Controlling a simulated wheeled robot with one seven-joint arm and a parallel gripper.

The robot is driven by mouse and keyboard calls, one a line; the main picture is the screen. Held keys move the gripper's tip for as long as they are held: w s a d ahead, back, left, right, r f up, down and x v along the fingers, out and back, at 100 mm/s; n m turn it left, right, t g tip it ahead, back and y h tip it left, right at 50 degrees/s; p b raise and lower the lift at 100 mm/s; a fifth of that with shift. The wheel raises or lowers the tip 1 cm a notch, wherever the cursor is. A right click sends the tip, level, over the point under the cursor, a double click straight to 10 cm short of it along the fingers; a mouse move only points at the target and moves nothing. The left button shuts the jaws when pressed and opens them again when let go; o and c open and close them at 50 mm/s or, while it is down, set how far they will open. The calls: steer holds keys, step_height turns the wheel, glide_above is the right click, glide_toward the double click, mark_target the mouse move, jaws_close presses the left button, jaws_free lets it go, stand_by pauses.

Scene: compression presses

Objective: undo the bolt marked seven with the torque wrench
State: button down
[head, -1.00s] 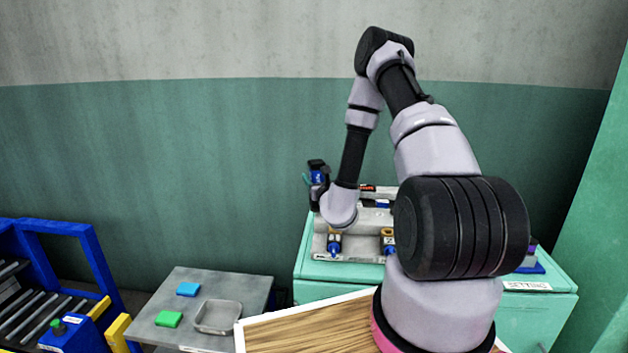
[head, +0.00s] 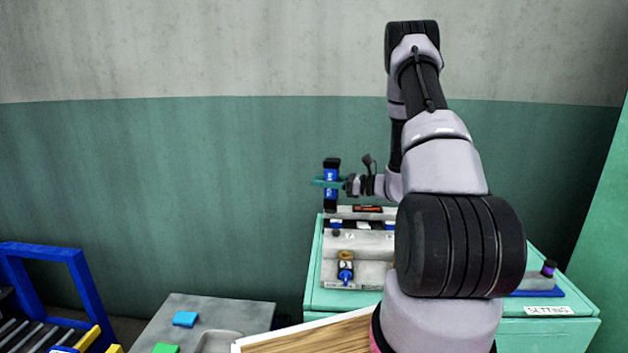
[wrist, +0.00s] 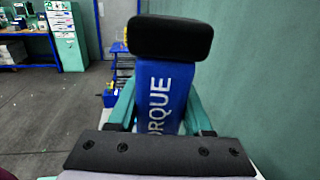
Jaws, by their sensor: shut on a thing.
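My gripper (head: 329,183) is shut on the torque wrench (head: 331,170), a blue tool with black ends. The wrench stands about upright in the air, above the back of the grey fixture (head: 358,242). In the wrist view the wrench (wrist: 165,95) shows part of the word TORQUE and a black end, between my teal fingers. A brass-coloured fitting with a blue piece (head: 345,270) is at the fixture's front left. My arm hides the fixture's right part. I cannot make out any bolt marked seven.
The fixture stands on a green cabinet (head: 550,336), with a purple-topped item (head: 548,269) and a SETTING label at right. A grey table (head: 215,312) at lower left holds a blue block (head: 185,319), a green block (head: 165,349) and a tray. A wood-topped board (head: 310,338) lies in front.

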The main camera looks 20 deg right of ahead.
mark_target(337, 204)
steer(key=shift+s+d+f+n+g+y, duration=0.1)
steer(key=shift+s+d+n+g+y, duration=0.4)
steer(key=shift+s+g, duration=0.35)
steer(key=shift+d+f, duration=0.1)
steer(key=shift+f, duration=2.7)
steer(key=shift+f, duration=0.95)
steer(key=shift+s+r, duration=0.1)
steer(key=shift+r, duration=0.25)
stand_by(1.7)
steer(key=shift+r, duration=3.05)
